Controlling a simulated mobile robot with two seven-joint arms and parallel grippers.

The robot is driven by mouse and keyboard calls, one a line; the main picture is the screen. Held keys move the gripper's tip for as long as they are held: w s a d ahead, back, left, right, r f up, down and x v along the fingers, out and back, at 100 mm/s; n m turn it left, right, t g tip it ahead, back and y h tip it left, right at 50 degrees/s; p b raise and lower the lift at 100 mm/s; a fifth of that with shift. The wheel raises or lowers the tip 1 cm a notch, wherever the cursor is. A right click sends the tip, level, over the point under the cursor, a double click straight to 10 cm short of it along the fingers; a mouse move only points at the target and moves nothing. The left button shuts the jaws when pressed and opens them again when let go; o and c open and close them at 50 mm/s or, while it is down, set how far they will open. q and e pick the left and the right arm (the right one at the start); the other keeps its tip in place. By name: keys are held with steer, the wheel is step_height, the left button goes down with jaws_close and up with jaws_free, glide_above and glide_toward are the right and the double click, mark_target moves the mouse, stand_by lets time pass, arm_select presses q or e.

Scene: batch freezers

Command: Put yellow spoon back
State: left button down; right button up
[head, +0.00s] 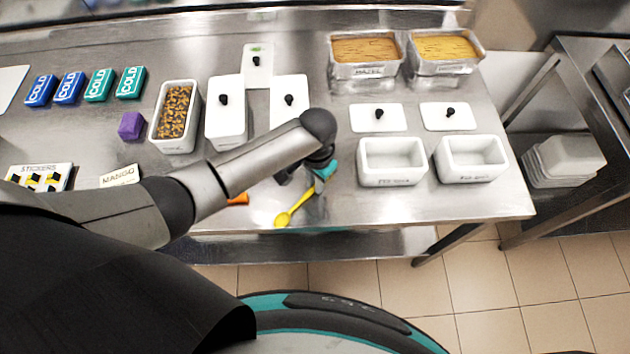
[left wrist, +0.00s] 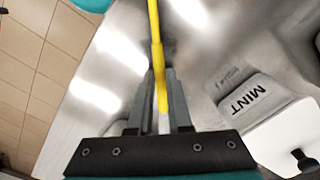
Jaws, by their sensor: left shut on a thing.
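The yellow spoon (head: 285,217) shows in the head view near the front edge of the steel table, its bowl toward the lower left. My left gripper (head: 318,182) is shut on its handle. In the left wrist view the yellow handle (left wrist: 155,38) runs up between the two grey fingers of my left gripper (left wrist: 161,92). The spoon's bowl is outside the wrist view. I cannot tell whether the spoon touches the table. My right gripper is not in view.
An orange object (head: 238,198) lies partly behind my left arm. Two empty white tubs (head: 391,178) (head: 472,175) stand at the right, with lids (head: 377,118) behind them. Two filled steel pans (head: 365,70) (head: 444,68) stand at the back. A MINT sign (left wrist: 247,98) shows in the wrist view.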

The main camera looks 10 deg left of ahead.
arm_select(q)
steer(key=shift+f, duration=0.15)
steer(key=c, duration=0.8)
jaws_free()
steer(key=shift+c, duration=0.2)
step_height(320, 180, up, 12)
steer(key=p, duration=0.2)
steer(key=shift+r+p, duration=0.2)
steer(key=shift+p, duration=0.1)
steer(key=shift+d, duration=0.1)
